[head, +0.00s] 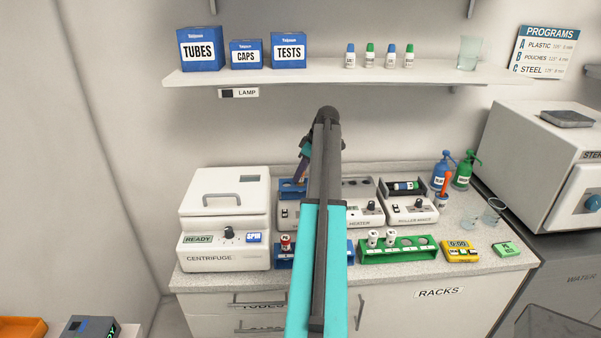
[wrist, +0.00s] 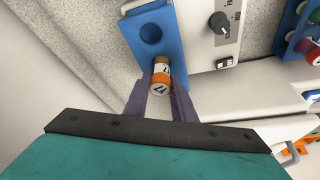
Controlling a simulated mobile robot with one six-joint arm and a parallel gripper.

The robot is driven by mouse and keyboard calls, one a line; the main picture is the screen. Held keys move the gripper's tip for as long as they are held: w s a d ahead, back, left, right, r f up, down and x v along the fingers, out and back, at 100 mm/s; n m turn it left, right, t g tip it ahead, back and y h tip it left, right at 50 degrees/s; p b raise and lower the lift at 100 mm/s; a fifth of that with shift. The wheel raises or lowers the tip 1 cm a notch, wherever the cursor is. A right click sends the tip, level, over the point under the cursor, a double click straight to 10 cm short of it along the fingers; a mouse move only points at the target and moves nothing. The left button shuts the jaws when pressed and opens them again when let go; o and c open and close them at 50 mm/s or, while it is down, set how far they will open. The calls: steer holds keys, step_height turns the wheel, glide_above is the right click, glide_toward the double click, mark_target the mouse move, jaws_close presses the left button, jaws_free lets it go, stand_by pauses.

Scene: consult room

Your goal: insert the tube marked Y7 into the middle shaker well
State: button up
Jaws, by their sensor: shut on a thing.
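My gripper (wrist: 160,90) is shut on a small tube (wrist: 161,72) with an orange and white label, in the wrist view. The label has a dark mark, turned and only partly readable. The tube is at the blue shaker block (wrist: 136,22), beside an open, empty round well. Whether its lower end is inside a well or just above the block cannot be told. In the head view my gripper (head: 302,168) points down at the blue block (head: 288,183), behind my arm, which hides much of the device. The tube cannot be made out there.
The centrifuge (head: 225,235) stands left, the heater (head: 362,206) and roller mixer (head: 410,207) right. In front are a blue rack (head: 284,262) with a red-topped tube and a green rack (head: 400,251) with two white-capped tubes. A shelf (head: 330,73) hangs above.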

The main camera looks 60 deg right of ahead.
steer(key=shift+f, duration=0.15)
steer(key=o, duration=1.1)
steer(key=b+v, duration=0.2)
steer(key=v, duration=0.5)
steer(key=shift+r, duration=0.25)
steer(key=shift+s, duration=0.15)
stand_by(0.7)
